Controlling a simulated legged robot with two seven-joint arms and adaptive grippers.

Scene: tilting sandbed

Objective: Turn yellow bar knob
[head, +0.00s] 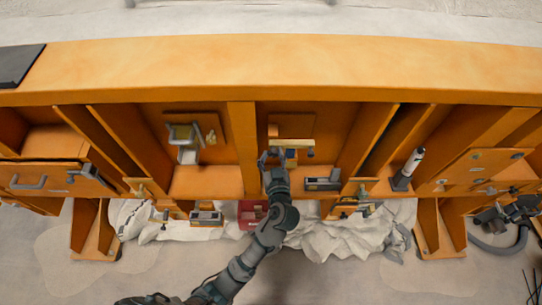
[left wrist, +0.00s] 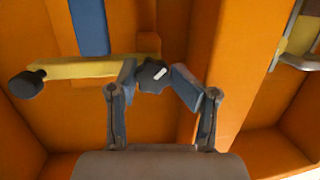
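The yellow bar knob (head: 292,143) is mounted on an orange back panel of the frame, near the middle of the head view. In the left wrist view the yellow bar (left wrist: 75,69) lies nearly level, with a dark round knob (left wrist: 27,84) at its left end and another dark knob (left wrist: 152,76) at its right end. My left gripper (left wrist: 157,80) has its fingers spread on either side of the right-end knob. The left finger is very close to the knob; I cannot tell if it touches. In the head view my left gripper (head: 273,159) is at the bar's left end. My right gripper is out of view.
An orange post (head: 242,140) stands just left of my gripper. A grey latch device (head: 186,142) is in the bay to the left. A grey fixture (head: 322,184) sits below right of the bar, and a white-topped cylinder (head: 408,168) stands farther right.

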